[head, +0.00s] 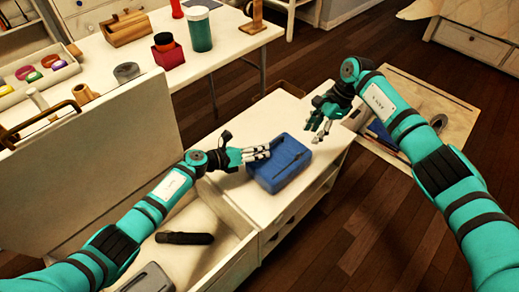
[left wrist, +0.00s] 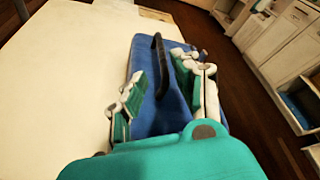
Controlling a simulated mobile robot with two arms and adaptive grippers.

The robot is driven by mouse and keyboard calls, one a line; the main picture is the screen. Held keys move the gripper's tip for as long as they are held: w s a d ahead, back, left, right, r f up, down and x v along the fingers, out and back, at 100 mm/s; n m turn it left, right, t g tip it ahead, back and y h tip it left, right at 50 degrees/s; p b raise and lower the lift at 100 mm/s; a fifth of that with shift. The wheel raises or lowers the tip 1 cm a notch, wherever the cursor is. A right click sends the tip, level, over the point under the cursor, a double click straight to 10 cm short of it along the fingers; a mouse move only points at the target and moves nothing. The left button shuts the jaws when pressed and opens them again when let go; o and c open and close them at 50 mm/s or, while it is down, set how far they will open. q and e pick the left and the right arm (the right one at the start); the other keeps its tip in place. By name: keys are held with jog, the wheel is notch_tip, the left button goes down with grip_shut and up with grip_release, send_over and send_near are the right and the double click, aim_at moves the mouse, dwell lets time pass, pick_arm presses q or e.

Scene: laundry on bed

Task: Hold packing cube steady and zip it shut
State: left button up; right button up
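The blue packing cube (head: 270,172) lies on the white cabinet top (head: 240,200), with a dark strip along its upper face. In the left wrist view the cube (left wrist: 155,118) shows this strip (left wrist: 160,65) running lengthwise, raised at one end. My left gripper (head: 268,152) is at the cube's left side, fingers over its edge. Its fingers are apart in the left wrist view (left wrist: 168,90), with blue surface between them; I cannot tell whether they touch it. My right gripper (head: 322,128) hangs beyond the cube's upper right, apart from it, fingers spread and empty. The zip pull is too small to make out.
An open drawer (head: 215,258) below holds a dark object (head: 184,238) and a grey case (head: 150,278). A tall pale panel (head: 95,165) stands at left. A table (head: 235,45) with jars and boxes is behind.

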pick_arm(q)
jog(key=shift+w+d, duration=0.15)
jog(key=shift+d, duration=0.1)
jog(key=shift+f, duration=0.1)
grip_shut()
jog(key=shift+a+f, duration=0.15)
dwell(0.5)
